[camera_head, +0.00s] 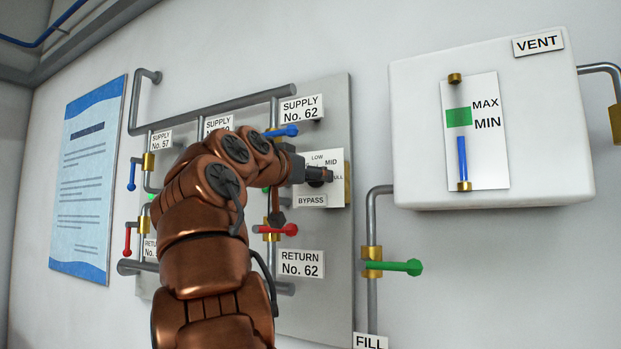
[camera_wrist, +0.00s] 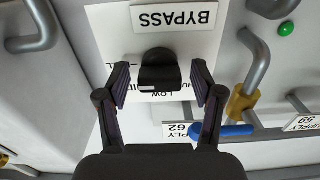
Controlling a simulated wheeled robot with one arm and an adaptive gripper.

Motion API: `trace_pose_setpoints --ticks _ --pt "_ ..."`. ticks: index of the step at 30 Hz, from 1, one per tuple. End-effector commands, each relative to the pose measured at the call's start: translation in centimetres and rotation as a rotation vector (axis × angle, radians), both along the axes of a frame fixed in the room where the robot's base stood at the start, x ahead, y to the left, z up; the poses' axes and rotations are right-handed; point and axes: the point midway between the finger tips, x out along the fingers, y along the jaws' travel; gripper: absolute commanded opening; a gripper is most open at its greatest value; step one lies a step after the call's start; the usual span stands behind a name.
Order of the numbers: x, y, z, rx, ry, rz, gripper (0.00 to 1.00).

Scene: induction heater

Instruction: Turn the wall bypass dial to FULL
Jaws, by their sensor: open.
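The bypass dial (camera_wrist: 160,70) is a black knob on a white plate (camera_head: 335,166) marked LOW, MID and FULL, with a BYPASS label (camera_head: 311,201) below it. In the wrist view the plate appears upside down. My gripper (camera_wrist: 160,88) is open, with one finger on each side of the dial and a visible gap on both sides. In the head view my gripper (camera_head: 318,174) is at the plate and covers part of the dial and its markings.
A blue-handled valve (camera_head: 283,131) sits just above my gripper and a red-handled one (camera_head: 282,230) below it. A green-handled fill valve (camera_head: 400,267) and a white tank (camera_head: 550,130) are to the right. Pipes run across the grey panel (camera_head: 325,110).

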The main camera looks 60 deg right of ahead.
Motion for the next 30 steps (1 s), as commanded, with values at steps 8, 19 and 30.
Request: trace_pose_setpoints --ticks 8,19,30 --pt "-0.1 1.9 0.3 -0.006 0.003 -0.005 0.67" --pt "-0.6 8.8 0.2 -0.006 0.014 -0.003 0.67" --pt "-0.5 11.9 -0.2 0.004 0.033 0.003 0.67"
